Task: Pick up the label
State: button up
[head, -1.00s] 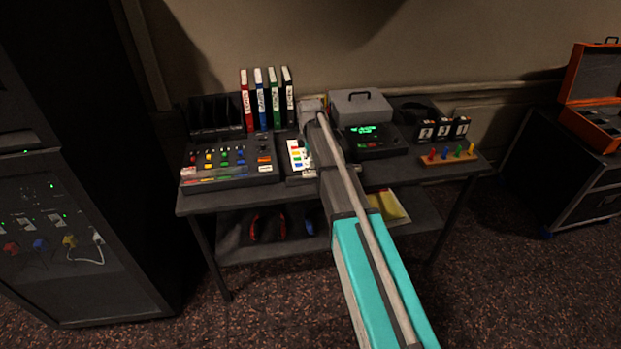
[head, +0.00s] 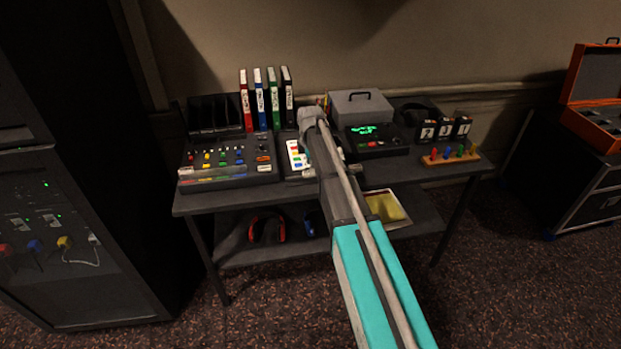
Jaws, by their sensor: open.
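A pale board with several small coloured labels (head: 297,155) lies on the desk (head: 200,203), just left of my arm, which covers part of it. I cannot tell which label is the single one named. Small white tags also show on the mixing console (head: 228,165) to the left. My arm reaches up from the bottom of the head view, and its wrist end is over the middle of the desk beside the board.
Upright binders (head: 261,100) stand behind the console. A grey case (head: 361,106), a black device with a green display (head: 377,139), numbered blocks (head: 445,130) and a peg board (head: 450,159) stand right. Headphones (head: 268,228) lie on the lower shelf. A dark rack (head: 60,200) is at left.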

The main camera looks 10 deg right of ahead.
jog(key=shift+f+b, duration=0.95)
jog(key=shift+f, duration=0.25)
jog(key=c, duration=0.9)
